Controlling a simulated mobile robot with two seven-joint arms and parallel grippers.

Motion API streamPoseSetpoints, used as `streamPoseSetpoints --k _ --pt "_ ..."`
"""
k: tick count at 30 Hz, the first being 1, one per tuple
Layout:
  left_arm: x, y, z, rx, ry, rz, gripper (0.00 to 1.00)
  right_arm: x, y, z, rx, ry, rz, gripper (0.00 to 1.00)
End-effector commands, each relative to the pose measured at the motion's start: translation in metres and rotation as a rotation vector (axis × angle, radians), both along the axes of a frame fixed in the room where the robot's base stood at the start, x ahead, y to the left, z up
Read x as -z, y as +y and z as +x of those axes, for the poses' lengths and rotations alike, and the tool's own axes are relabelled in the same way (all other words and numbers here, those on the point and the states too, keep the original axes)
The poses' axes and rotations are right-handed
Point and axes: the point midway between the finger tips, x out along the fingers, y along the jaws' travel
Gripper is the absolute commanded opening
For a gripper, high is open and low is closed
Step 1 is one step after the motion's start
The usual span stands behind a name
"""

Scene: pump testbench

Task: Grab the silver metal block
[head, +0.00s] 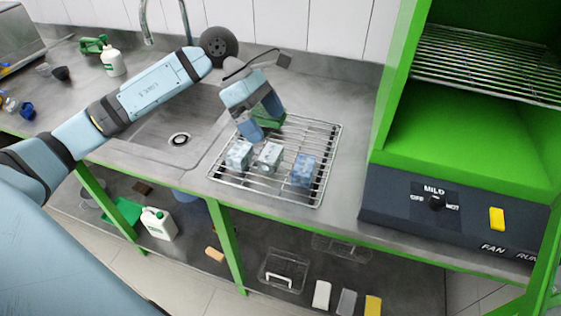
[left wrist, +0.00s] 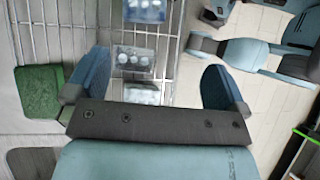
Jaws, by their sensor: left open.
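Two silver-grey blocks stand side by side on the wire rack: the left one (head: 239,156) and the middle one (head: 269,157). I cannot tell for certain which is the silver metal block. My left gripper (head: 262,118) is open and empty above the back left of the rack, behind these blocks. In the left wrist view, its two blue fingers (left wrist: 158,75) stand wide apart. The nearer grey block (left wrist: 140,94) and the other grey block (left wrist: 133,60) show between and ahead of them, untouched. My right gripper cannot be made out.
A bluish block (head: 303,170) stands to the right on the wire rack (head: 325,150). A green block (head: 270,104) is partly hidden behind my left gripper and lies outside the left finger in the left wrist view (left wrist: 38,91). A sink (head: 150,130) is at left, a green cabinet (head: 480,140) at right.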

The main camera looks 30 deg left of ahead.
Motion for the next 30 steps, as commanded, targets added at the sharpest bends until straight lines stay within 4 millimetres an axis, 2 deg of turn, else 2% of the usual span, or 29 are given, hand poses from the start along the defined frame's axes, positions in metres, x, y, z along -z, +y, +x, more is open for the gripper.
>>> streamPoseSetpoints --k 1,3,6,8,18,26,30 --pt "0.000 0.018 0.004 0.008 -0.033 0.090 1.00 0.009 0.000 0.000 0.000 0.002 0.002 0.36" --pt "-0.004 0.034 0.006 0.016 -0.056 0.178 1.00 0.012 0.000 0.000 0.001 0.002 0.003 0.36" --pt "-0.004 0.045 0.007 0.020 -0.068 0.240 1.00 0.012 0.001 0.000 0.001 0.002 0.004 0.36" --pt "0.002 0.044 0.008 0.022 -0.066 0.251 1.00 0.011 0.001 0.000 0.001 0.001 0.004 0.36" --pt "0.060 0.020 0.011 0.021 -0.064 0.245 1.00 0.010 0.002 0.000 0.002 -0.001 0.008 0.36" --pt "0.078 0.013 0.012 0.019 -0.066 0.245 1.00 0.010 0.002 0.001 0.001 -0.002 0.007 0.36" --pt "0.100 0.008 0.011 0.020 -0.063 0.243 1.00 0.009 0.002 0.001 0.001 -0.002 0.007 0.36"
